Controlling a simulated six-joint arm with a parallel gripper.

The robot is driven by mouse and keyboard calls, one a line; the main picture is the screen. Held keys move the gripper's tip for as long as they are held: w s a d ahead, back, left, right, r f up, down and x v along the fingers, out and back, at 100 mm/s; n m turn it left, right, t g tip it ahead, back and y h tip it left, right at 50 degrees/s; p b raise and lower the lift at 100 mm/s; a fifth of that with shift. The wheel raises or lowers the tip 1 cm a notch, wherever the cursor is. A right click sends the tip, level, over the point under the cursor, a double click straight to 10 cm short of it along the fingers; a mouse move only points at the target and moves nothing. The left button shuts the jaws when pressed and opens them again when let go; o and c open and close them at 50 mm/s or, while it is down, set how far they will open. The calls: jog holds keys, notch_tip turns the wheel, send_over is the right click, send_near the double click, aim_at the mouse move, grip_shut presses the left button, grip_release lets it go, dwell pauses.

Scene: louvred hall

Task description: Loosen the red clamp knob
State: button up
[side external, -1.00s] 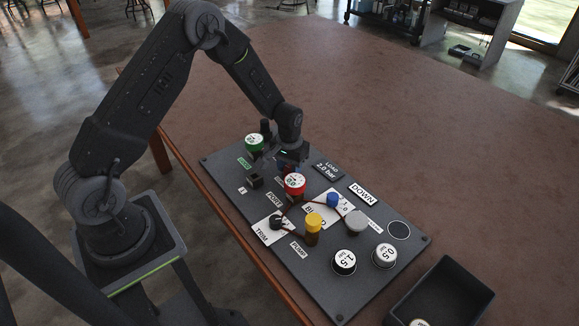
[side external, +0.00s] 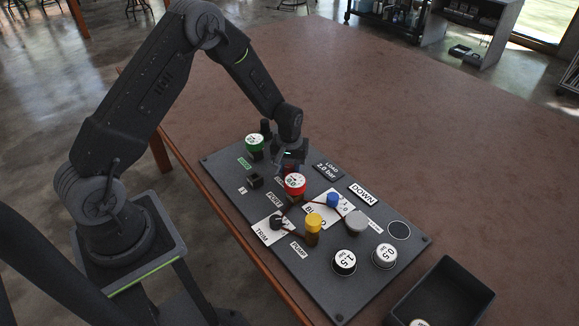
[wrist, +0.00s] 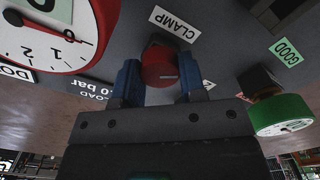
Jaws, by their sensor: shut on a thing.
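The red clamp knob (wrist: 158,66) sits between the two blue fingers of my gripper (wrist: 160,78) in the wrist view, just below the CLAMP label (wrist: 174,23). A pale line marks the knob's face. My gripper is shut on the knob, one finger on each side. In the side external view my gripper (side external: 289,166) is low over the dark panel (side external: 320,270), behind the red-rimmed gauge. The knob is mostly hidden there by the gauge and my gripper.
The red-rimmed gauge (side external: 294,184) stands close to my gripper. A green-rimmed gauge (side external: 254,143) stands on its other side. Yellow (side external: 314,222), blue (side external: 333,200) and grey (side external: 356,220) parts are farther along the panel. An open black bin (side external: 440,300) is beside the panel.

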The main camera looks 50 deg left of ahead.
aim_at(289, 167)
jog(key=o, duration=0.9)
notch_tip(289, 167, up, 14)
jog(key=shift+f, duration=0.1)
dwell(0.3)
